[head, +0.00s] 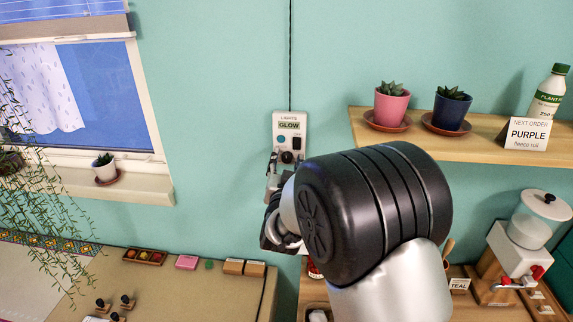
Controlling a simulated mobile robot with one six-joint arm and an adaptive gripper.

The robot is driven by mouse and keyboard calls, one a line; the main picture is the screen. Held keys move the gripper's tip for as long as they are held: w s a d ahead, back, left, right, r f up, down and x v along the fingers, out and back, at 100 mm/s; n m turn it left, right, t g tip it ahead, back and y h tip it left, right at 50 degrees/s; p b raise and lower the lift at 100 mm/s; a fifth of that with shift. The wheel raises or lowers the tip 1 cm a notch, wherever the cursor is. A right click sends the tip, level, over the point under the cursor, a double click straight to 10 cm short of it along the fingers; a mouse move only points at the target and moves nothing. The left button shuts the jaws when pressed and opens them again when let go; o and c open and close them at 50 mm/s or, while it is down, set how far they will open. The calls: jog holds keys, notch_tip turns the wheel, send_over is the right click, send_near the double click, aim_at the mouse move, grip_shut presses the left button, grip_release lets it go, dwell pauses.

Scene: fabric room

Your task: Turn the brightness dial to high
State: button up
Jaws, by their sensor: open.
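A light grey wall panel labelled "LIGHTS GLOW" (289,126) is fixed to the teal wall, with a black cord running up from it. It carries a blue round spot, a dark switch (297,143) and a black dial (288,157) low on its face. My gripper (273,168) is open at the panel's lower edge, close to the dial. My own arm hides most of the gripper, and I cannot tell whether a finger touches the dial. The dial's setting is too small to read.
A wooden shelf (480,130) at the right holds a pink pot (391,106), a navy pot (451,110), a bottle (548,92) and a "PURPLE" card (527,134). A dispenser (525,235) stands below. A table (190,285) lies lower left. The wall left of the panel is clear.

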jog(key=shift+c, duration=0.3)
grip_shut()
